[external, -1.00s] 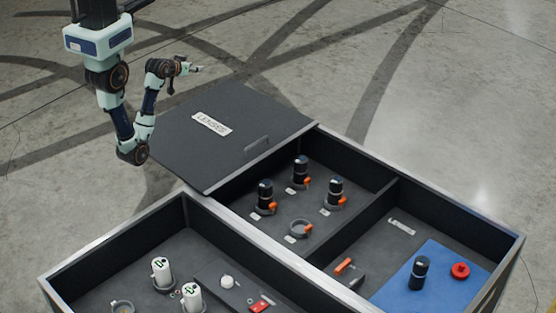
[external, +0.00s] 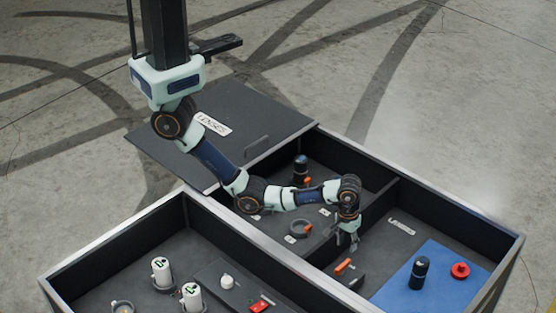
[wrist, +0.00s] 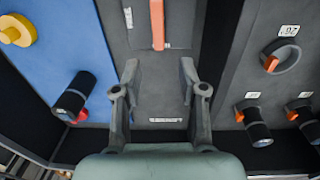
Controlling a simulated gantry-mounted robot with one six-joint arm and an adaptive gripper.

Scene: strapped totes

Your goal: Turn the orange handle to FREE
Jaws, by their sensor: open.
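My gripper (external: 348,243) points down above that floor, a little behind the handle in the external view. In the wrist view my gripper (wrist: 159,70) has its two fingers wide apart, with nothing between them. The handle is beyond the fingertips and apart from them. Its markings cannot be read.
A blue mat (external: 393,292) carries a black cylinder (external: 420,272) and a red knob (external: 460,270). A dark block (external: 357,281) sits beside the handle.

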